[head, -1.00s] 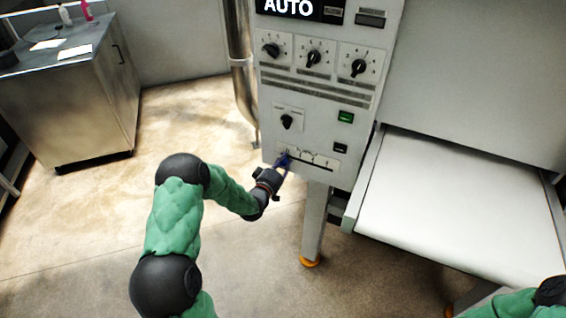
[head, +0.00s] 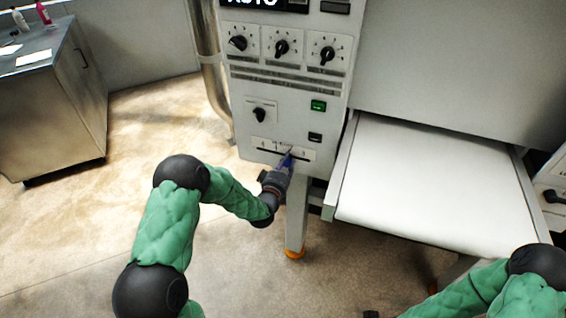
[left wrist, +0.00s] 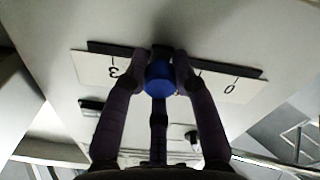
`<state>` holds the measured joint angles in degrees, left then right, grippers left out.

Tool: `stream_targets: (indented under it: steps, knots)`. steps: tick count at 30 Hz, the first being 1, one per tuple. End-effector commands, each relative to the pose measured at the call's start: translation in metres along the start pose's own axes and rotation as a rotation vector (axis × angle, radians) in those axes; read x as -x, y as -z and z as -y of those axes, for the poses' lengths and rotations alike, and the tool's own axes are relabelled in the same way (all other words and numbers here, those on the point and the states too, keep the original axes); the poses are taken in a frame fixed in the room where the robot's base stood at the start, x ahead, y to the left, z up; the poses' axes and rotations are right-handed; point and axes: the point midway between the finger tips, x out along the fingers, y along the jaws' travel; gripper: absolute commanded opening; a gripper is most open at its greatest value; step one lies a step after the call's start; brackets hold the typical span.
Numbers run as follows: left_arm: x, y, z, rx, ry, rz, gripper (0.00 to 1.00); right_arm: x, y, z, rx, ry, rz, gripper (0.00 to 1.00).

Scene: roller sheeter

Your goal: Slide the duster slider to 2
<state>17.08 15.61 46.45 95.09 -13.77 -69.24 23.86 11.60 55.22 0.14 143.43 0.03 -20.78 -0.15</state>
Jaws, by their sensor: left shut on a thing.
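The duster slider is a blue knob (left wrist: 160,78) on a dark slot in a white scale plate (head: 265,144), low on the grey control panel (head: 240,110). My left gripper (head: 287,160) is shut on the knob, its dark purple fingers on both sides of it in the left wrist view. There the plate appears upside down, with 3 just left of the knob and 0 far right. The knob stands between 3 and the lower marks, at about 2; its exact mark is hidden.
Above the slider are a selector knob (head: 260,115), a green button (head: 318,105), a black switch (head: 315,137) and three rotary dials (head: 282,48). The white sheeter table (head: 435,185) stands to the right. Open floor lies left of the panel.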

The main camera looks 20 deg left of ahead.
Motion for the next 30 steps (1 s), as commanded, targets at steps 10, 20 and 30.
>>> stream_targets:
  steps: [10,20,30]
  knots:
    - [0.0,0.001,0.0,0.0,0.0,-0.002,0.52,0.0,0.0,0.0,0.0,0.0,0.0,0.49]
    - [0.016,0.001,0.001,0.0,0.0,-0.001,0.52,0.0,0.0,0.0,0.0,0.0,0.0,0.49]
    - [0.081,0.001,0.001,0.0,0.002,-0.001,0.52,0.0,0.0,0.0,0.0,0.0,0.0,0.49]
